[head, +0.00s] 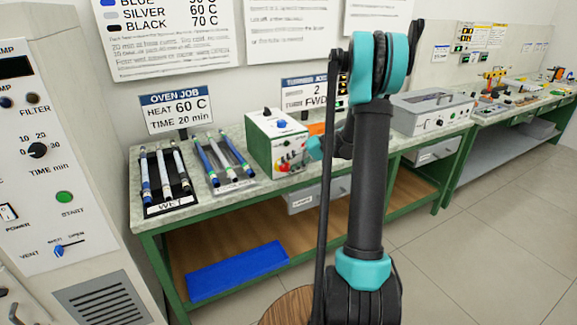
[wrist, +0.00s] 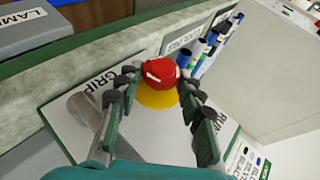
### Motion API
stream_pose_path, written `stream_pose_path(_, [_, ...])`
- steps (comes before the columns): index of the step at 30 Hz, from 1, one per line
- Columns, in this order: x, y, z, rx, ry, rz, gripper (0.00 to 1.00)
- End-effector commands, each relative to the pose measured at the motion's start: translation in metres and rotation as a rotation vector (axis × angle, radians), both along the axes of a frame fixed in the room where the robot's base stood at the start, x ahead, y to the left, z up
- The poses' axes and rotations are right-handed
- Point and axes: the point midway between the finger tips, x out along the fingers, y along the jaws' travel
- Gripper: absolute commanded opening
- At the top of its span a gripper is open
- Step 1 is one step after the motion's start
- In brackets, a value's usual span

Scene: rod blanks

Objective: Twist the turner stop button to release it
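The red stop button (wrist: 160,73) sits on a yellow round base (wrist: 158,98) on the white front panel of the turner (wrist: 70,118). In the head view the turner (head: 264,150) is a white and green box on the bench, and the red button (head: 284,167) shows small on its lower front. My gripper (wrist: 159,82) is open, with one finger on each side of the button and its tips close beside it. I cannot tell for sure whether either tip touches. In the head view my arm hides most of the gripper.
A rack marked WET (head: 167,203) and a second rod holder (head: 234,184) stand left of the turner. A grey-lidded box (head: 430,110) stands to the right. The oven (head: 45,150) is at the far left. The floor (head: 490,220) at right is clear.

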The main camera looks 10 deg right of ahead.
Motion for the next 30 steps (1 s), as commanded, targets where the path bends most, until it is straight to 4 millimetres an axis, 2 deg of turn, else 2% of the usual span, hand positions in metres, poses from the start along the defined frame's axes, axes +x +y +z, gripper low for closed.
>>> stream_pose_path(1, [0.001,0.000,0.000,0.001,-0.001,-0.001,0.43])
stream_pose_path(5, [0.000,0.000,0.000,0.000,0.001,0.001,0.58])
stream_pose_path(13, [-0.001,0.000,0.000,0.000,0.001,0.002,0.58])
stream_pose_path(17, [-0.001,-0.007,0.004,-0.001,0.001,0.000,0.58])
stream_pose_path(30, [-0.012,-0.074,0.050,-0.001,0.002,-0.001,0.58])
